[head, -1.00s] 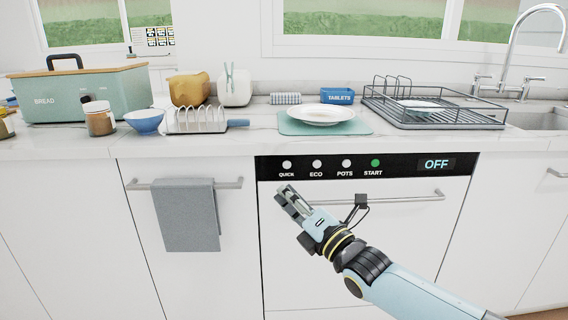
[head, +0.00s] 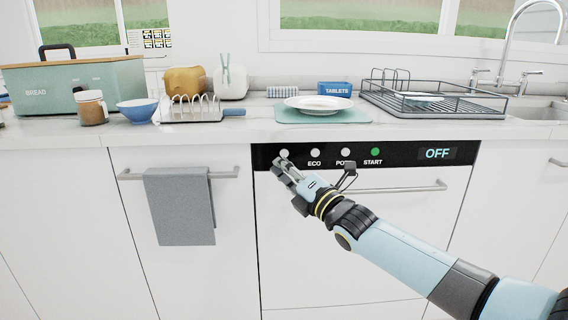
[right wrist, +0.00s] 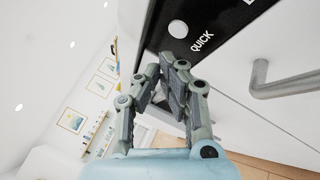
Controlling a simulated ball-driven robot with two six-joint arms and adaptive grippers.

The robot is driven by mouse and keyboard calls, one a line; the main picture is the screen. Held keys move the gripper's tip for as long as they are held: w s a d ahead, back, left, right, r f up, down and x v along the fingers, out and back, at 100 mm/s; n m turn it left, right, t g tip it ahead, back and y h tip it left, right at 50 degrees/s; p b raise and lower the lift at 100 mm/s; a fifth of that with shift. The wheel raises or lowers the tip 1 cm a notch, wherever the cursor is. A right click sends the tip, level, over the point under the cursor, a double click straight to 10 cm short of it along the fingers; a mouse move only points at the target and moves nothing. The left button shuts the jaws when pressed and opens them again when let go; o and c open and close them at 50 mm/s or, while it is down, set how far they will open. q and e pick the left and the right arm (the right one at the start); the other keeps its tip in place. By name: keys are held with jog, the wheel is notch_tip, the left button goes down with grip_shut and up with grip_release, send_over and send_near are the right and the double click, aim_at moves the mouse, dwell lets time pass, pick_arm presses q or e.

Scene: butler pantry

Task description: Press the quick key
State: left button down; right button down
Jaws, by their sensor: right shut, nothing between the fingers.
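The quick key is a round white button (head: 284,153) at the left end of the dishwasher's black control strip (head: 400,155). In the right wrist view the same quick key (right wrist: 178,29) shows above its QUICK label, apart from the fingertips. My right gripper (head: 283,163) is shut and empty, its tips just below the quick key and covering the label in the head view. In the right wrist view the gripper's fingers (right wrist: 172,62) point up toward the strip. Whether the tips touch the panel I cannot tell. The display (head: 437,153) reads OFF. My left gripper is not in view.
The ECO key (head: 315,153), POTS key (head: 345,153) and green START key (head: 376,152) sit to the right on the strip. A bar handle (head: 410,188) sticks out below it. A grey towel (head: 180,206) hangs at the left. The countertop overhangs the strip.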

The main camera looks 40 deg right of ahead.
aim_at(272, 152)
jog(key=shift+w+d, duration=0.4)
jog(key=shift+w, duration=0.2)
dwell(1.1)
jog(key=shift+w+d+r+b, duration=0.1)
jog(key=shift+w+d+b, duration=0.1)
jog(key=shift+w+b, duration=0.2)
jog(key=shift+w+d, duration=0.2)
jog(key=shift+w, duration=0.1)
dwell(0.6)
jog(key=shift+s, duration=0.1)
jog(key=shift+s+a+p, duration=0.3)
jog(key=shift+s+a, duration=0.1)
jog(key=shift+s, duration=0.2)
